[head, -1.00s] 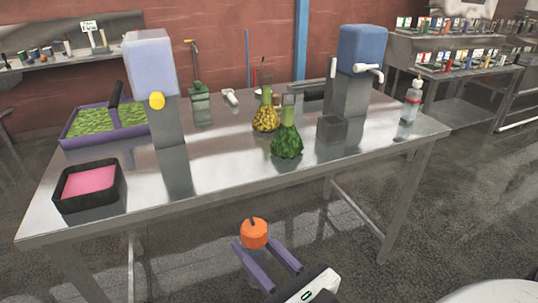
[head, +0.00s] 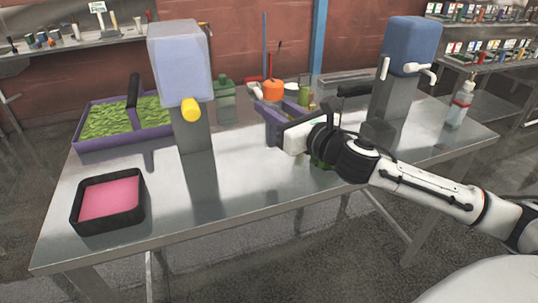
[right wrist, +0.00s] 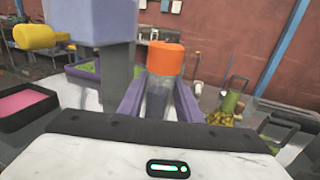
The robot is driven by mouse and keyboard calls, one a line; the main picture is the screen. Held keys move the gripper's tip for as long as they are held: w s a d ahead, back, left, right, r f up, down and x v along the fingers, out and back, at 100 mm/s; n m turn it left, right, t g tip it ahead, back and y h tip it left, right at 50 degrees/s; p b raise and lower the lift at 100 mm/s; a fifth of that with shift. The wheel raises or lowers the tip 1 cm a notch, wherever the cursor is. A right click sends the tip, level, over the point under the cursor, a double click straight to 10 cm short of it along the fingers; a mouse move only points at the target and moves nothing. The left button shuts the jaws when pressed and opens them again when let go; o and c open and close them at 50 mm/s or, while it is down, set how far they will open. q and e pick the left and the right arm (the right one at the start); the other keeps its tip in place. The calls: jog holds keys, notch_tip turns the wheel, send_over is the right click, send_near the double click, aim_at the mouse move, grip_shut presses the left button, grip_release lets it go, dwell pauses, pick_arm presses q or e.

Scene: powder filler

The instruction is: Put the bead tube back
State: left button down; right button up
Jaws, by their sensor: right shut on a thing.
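The bead tube has an orange cap (head: 272,90), and its clear grey body (right wrist: 157,98) shows below the cap in the right wrist view. My right gripper (head: 273,106) is shut on the tube's body, with a purple finger on each side. It holds the tube upright with the cap on top, over the back middle of the steel table (head: 235,205), right of the pale-blue-topped dispenser (head: 180,65). The tube's lower end is hidden in both views. My left gripper is not in view.
A pink-filled black tray (head: 108,201) and a purple tray of green bits (head: 80,143) lie left. A blue-topped dispenser (head: 412,45) and a bottle (head: 459,105) stand right. My arm mostly hides the flasks, which show in the right wrist view (right wrist: 229,106). The front middle is clear.

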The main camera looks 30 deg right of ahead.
aim_at(274, 139)
notch_tip(274, 139, down, 4)
jog(key=shift+s+f, duration=0.1)
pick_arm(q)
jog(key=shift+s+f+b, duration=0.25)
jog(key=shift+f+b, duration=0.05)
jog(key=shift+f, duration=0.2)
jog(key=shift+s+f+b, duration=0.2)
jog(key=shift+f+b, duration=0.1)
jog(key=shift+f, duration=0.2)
pick_arm(e)
jog(key=shift+f, duration=2.1)
jog(key=shift+f, duration=0.1)
jog(key=o, duration=1.2)
jog(key=shift+f, duration=0.1)
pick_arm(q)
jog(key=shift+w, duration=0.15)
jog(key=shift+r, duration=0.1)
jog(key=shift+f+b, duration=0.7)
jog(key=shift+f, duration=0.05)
pick_arm(e)
jog(key=s, duration=1.2)
jog(key=shift+d, duration=0.15)
